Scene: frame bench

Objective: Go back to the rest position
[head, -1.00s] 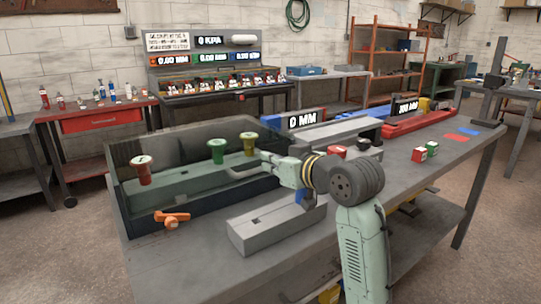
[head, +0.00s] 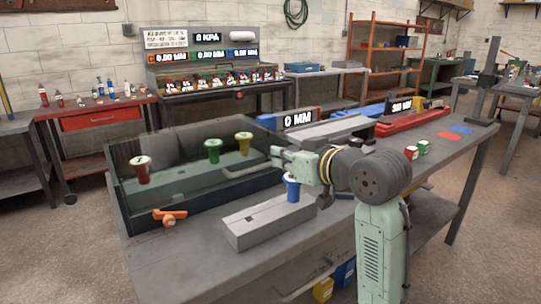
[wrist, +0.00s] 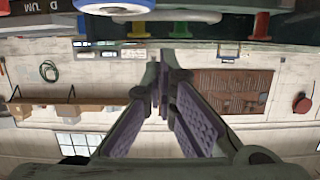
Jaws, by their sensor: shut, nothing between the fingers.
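My gripper (head: 277,153) is shut and empty, held above the bench to the right of the open-topped tank (head: 150,213). Its two fingers also show closed together in the wrist view (wrist: 161,88). Red (head: 143,172), green (head: 212,150) and yellow (head: 244,144) capped pieces stand in the tank. The wrist view is upside down and shows coloured pieces along its top edge.
An orange valve handle (head: 170,217) sits on the tank's front. Red (head: 411,153) and green (head: 424,147) small boxes stand on the bench at right, near a red rail (head: 405,124). A red trolley (head: 105,119) stands behind.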

